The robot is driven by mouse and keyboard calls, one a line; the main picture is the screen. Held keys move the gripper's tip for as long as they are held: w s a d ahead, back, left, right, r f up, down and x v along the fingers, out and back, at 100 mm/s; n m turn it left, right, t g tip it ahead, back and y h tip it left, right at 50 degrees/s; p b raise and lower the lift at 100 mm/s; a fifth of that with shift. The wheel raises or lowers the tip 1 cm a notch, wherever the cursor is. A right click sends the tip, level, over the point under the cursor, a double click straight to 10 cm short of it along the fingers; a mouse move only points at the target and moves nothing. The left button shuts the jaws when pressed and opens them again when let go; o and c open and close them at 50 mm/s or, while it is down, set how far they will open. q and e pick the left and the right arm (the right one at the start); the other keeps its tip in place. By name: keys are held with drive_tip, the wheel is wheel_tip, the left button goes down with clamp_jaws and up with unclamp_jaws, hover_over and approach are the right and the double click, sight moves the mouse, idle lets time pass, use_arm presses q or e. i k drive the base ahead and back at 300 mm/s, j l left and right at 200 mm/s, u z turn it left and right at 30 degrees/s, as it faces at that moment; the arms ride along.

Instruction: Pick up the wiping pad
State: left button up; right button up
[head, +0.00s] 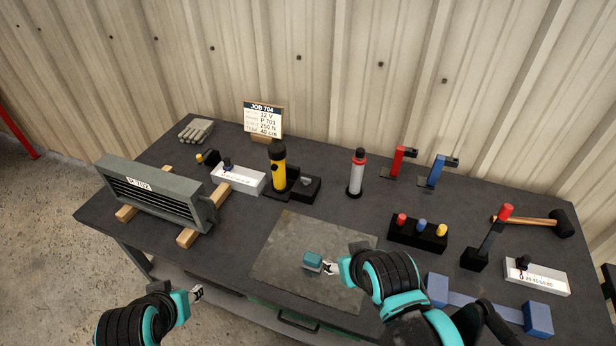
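A small teal block with a paler underside, which looks like the wiping pad (312,260), lies on the grey mat (285,245) near the front of the bench. My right gripper (330,268) is at the pad's right end, very close to it. I cannot tell whether its fingers touch or grip the pad. My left gripper (197,294) hangs in front of the bench's front edge at the lower left, away from the pad. Its fingers are too small to read as open or shut.
A grey louvred enclosure (155,192) rests on wooden blocks at left. A yellow flashlight (278,165), a grey-and-red cylinder (357,172) and a job sign (263,119) stand behind the mat. A black holder (418,233), a blue-ended bar (490,306) and a mallet (535,221) lie right.

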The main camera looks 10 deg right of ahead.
sight(311, 261)
drive_tip(key=i+j+z, duration=0.15)
drive_tip(key=z, duration=0.25)
drive_tip(key=i+j+z, duration=0.1)
drive_tip(key=j+z, duration=0.35)
drive_tip(key=z, duration=0.3)
drive_tip(key=i, duration=0.05)
